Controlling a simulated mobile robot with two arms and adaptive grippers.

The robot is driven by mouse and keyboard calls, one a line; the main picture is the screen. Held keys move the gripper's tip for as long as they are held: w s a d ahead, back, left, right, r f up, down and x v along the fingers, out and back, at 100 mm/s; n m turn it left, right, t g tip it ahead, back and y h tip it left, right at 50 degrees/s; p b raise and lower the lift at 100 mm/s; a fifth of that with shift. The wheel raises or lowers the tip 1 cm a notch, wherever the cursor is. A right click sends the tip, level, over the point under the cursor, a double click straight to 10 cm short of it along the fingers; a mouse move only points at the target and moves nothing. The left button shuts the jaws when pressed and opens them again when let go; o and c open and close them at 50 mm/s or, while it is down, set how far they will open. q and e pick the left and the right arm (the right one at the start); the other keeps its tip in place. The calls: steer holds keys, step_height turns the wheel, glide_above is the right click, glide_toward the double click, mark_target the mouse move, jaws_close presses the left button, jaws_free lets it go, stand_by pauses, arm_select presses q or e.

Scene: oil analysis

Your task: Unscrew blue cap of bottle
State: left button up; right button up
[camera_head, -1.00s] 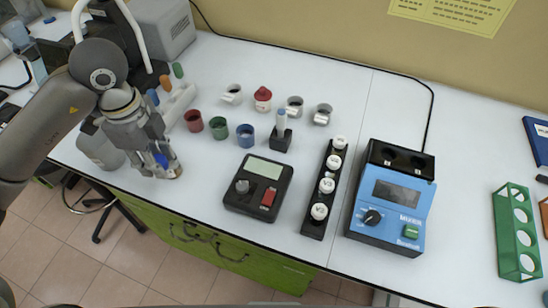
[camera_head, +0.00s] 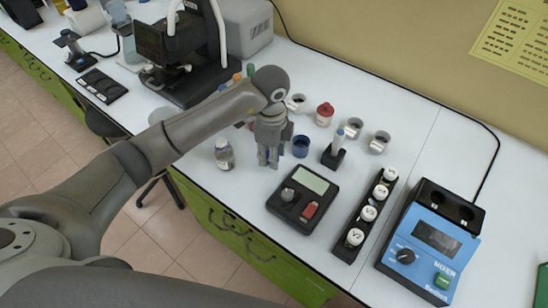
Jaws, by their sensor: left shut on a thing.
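A small clear bottle (camera_head: 224,154) stands upright near the table's front edge, with no blue cap visible on its top. My left gripper (camera_head: 268,163) is to the right of the bottle and apart from it, above the table, with its fingers pointing down. It is shut on the blue cap, which the fingers almost wholly hide. My right gripper is out of view.
A blue cup (camera_head: 301,147) stands just right of my left gripper. A black device with a display (camera_head: 300,196), a rack of white-capped vials (camera_head: 365,215) and a blue mixer (camera_head: 432,240) stand farther right. A microscope (camera_head: 180,55) stands behind my arm.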

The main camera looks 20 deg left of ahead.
arm_select(q)
steer(key=shift+w+d+f, duration=0.1)
steer(key=shift+d+f, duration=0.1)
steer(key=shift+f, duration=0.05)
step_height(320, 180, down, 3)
steer(key=shift+w+p, duration=0.1)
steer(key=shift+p, duration=0.75)
steer(key=shift+f, duration=0.15)
steer(key=shift+f, duration=0.1)
steer(key=o, duration=0.7)
steer(key=shift+f, duration=0.1)
steer(key=shift+c, duration=0.2)
steer(key=o, duration=0.5)
steer(key=shift+c, duration=0.2)
